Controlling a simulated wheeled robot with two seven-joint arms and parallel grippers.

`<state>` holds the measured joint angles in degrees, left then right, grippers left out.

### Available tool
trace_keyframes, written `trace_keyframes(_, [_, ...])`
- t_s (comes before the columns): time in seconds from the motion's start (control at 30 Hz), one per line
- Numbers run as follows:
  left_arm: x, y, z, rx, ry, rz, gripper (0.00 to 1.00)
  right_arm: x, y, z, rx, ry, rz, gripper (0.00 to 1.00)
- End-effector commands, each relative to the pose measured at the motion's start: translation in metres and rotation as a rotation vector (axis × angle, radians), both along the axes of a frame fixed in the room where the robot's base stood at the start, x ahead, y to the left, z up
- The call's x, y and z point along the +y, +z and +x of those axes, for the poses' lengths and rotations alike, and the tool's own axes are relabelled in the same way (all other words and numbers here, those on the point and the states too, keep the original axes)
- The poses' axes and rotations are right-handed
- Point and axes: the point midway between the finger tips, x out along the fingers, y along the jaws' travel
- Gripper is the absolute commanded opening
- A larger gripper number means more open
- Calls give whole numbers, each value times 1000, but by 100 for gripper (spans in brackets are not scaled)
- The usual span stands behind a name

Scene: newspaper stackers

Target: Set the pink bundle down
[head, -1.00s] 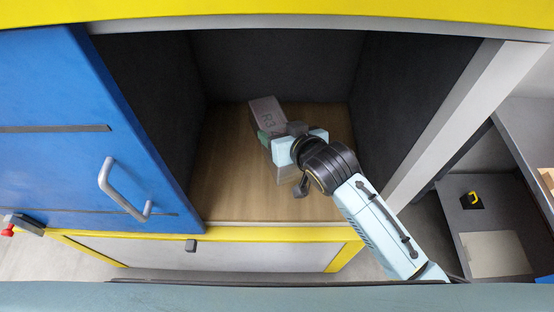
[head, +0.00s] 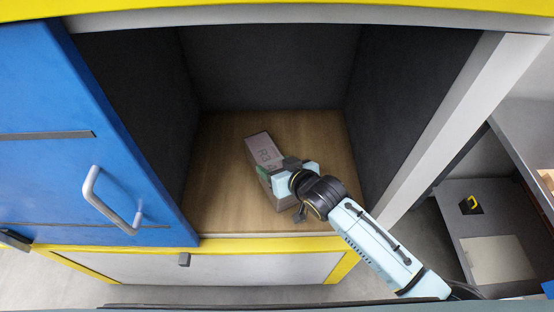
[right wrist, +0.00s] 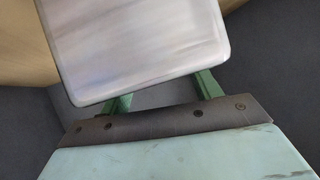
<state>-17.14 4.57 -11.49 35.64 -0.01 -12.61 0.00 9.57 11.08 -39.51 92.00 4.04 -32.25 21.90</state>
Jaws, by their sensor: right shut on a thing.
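The pink bundle (head: 262,152) is a dull greyish-pink block marked "R3" on its upper face. It is inside the open compartment, over the wooden floor (head: 222,190), slanting from upper left to lower right. My right gripper (head: 265,173) reaches in from the lower right and is shut on the bundle around its middle. I cannot tell whether the underside touches the floor. In the right wrist view the pale bundle (right wrist: 140,45) sits between the green fingers of the gripper (right wrist: 164,93). My left gripper is not in view.
Dark walls (head: 270,70) enclose the compartment at the back and sides. A blue door (head: 75,150) with a metal handle (head: 110,205) stands open at left. A light post (head: 450,130) edges the right side, close to my arm. Bare floor shows left of the bundle.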

Motion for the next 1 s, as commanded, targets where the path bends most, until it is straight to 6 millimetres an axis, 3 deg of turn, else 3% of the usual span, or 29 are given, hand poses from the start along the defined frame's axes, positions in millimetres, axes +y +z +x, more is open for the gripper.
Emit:
trace_keyframes(0.27, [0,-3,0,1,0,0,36,1,-6,2,-10,1,6,0])
trace_keyframes(0.3, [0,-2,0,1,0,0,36,0,-10,0,0,0,0,66])
trace_keyframes(0.47, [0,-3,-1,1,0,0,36,0,-10,0,0,0,0,87])
trace_keyframes(0.77, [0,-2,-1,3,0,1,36,0,-9,-1,-1,0,0,87])
trace_keyframes(1.0, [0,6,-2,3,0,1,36,-13,5,-22,0,1,0,87])
